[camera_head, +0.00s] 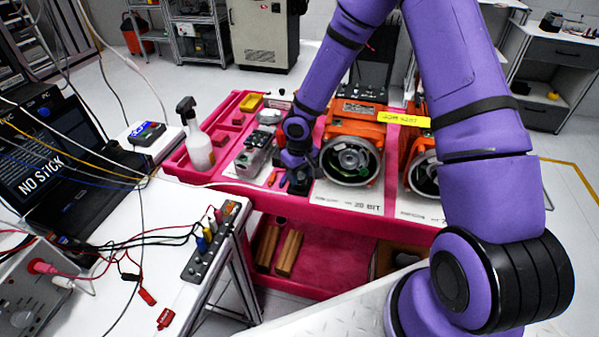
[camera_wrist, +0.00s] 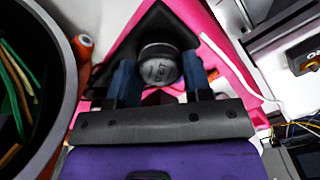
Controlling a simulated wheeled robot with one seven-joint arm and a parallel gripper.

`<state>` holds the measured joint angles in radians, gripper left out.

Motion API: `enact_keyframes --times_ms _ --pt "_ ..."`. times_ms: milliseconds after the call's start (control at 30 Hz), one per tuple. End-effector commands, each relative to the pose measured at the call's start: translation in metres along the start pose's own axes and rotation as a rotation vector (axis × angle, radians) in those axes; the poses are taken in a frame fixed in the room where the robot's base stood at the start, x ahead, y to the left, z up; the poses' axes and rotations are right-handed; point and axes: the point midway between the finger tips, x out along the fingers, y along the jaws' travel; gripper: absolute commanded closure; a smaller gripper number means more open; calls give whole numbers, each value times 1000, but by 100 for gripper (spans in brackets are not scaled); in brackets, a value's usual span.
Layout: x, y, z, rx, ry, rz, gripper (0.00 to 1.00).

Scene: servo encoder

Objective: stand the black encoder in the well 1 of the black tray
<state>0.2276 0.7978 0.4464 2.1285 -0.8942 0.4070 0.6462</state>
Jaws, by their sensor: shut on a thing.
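My gripper (camera_head: 298,178) is low over the front edge of the pink cart, between a grey metal block and an orange motor. In the wrist view its two blue fingers (camera_wrist: 160,80) are closed on the sides of the black encoder, whose round end face (camera_wrist: 158,70) with pale lettering points toward the camera. A black angular shape (camera_wrist: 158,28) lies around and behind the encoder; I cannot tell whether it is the tray or part of the encoder. In the head view the encoder is hidden by my gripper, and the tray and its wells cannot be made out clearly.
The orange motor (camera_head: 352,148) stands close to the right of my gripper; its dark round housing (camera_wrist: 68,70) fills the wrist view's left. A grey metal block (camera_head: 254,157) and a spray bottle (camera_head: 196,145) stand to the left. A cable crosses the pink cart (camera_head: 340,222).

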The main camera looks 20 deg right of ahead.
Motion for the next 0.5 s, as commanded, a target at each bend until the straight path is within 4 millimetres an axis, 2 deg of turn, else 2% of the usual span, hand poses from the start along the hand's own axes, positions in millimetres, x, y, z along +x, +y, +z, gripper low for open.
enact_keyframes --times_ms 233,267,367,500 --pt "5 0 0 -1 0 0 77" --pt "5 0 0 -1 0 0 50" --pt "5 0 0 -1 0 0 27" --pt "5 0 0 -1 0 0 25"
